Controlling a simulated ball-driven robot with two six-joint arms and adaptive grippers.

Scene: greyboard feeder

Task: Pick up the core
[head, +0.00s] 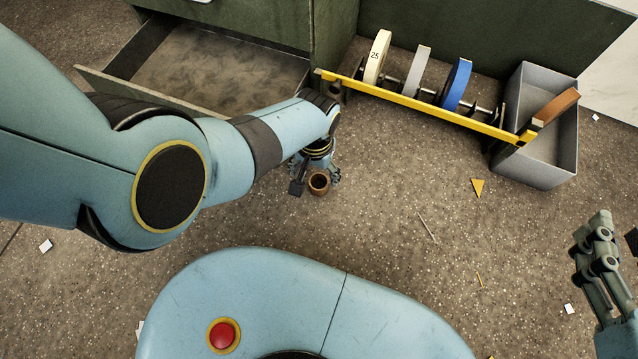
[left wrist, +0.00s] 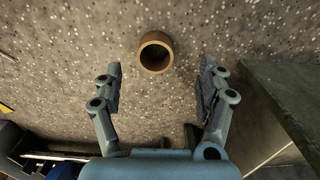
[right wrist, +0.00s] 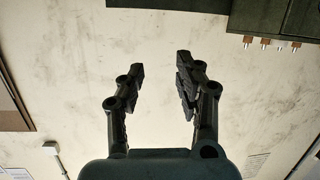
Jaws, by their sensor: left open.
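The core (head: 319,183) is a short brown hollow tube on the speckled floor, its open end facing up in the head view. In the left wrist view the core (left wrist: 155,52) lies just beyond the fingertips, roughly centred between them. My left gripper (head: 315,175) is right at the core in the head view; in the left wrist view my left gripper (left wrist: 160,75) is open with nothing between its fingers. My right gripper (head: 598,230) is at the right edge of the head view. In the right wrist view my right gripper (right wrist: 160,75) is open and empty, facing a pale wall.
An open drawer (head: 190,105) of a green cabinet is behind my left arm. A yellow rail (head: 430,107) with several tape rolls stands at the back. A grey bin (head: 540,165) holds a brown strip. Small scraps and a yellow triangle (head: 478,187) lie on the floor.

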